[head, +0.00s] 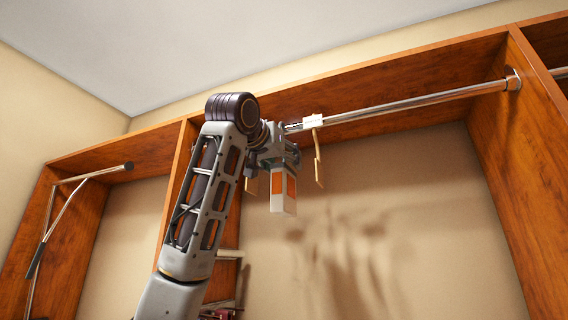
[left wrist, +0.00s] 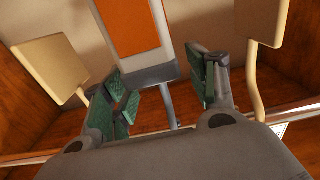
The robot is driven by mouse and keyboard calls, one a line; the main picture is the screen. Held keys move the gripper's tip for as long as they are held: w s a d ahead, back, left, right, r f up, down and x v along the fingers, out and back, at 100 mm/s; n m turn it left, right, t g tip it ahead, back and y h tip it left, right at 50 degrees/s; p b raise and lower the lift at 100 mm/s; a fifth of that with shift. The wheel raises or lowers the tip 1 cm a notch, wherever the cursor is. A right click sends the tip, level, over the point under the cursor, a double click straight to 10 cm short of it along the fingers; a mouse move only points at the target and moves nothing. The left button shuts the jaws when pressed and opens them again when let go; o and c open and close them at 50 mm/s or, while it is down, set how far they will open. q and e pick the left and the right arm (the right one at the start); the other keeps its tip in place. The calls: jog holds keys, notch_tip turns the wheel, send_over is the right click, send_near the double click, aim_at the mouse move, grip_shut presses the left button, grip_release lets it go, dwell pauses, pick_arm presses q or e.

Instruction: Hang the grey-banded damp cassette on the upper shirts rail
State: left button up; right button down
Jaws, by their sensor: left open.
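The grey-banded cassette (head: 283,192) has a pale frame with orange panels and hangs below my left gripper (head: 274,150), close under the upper rail (head: 410,106). In the left wrist view the cassette (left wrist: 130,25) shows its grey band and a thin stem running between the fingers. My left gripper (left wrist: 161,85) is open, its green pads standing apart on either side of the stem. The gripper hides the stem's upper end, so I cannot tell whether it sits on the rail. The rail also shows in the left wrist view (left wrist: 298,106). My right gripper is not in view.
A cream paddle (head: 319,162) hangs just right of the cassette, and another (head: 251,185) hangs to its left. A white tag (head: 313,121) is at the rail. The wooden divider (head: 180,190) stands left of my arm. The rail farther right is clear.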

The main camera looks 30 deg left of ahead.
pick_arm(q)
jog(key=s, duration=1.1)
jog(key=shift+d, duration=0.3)
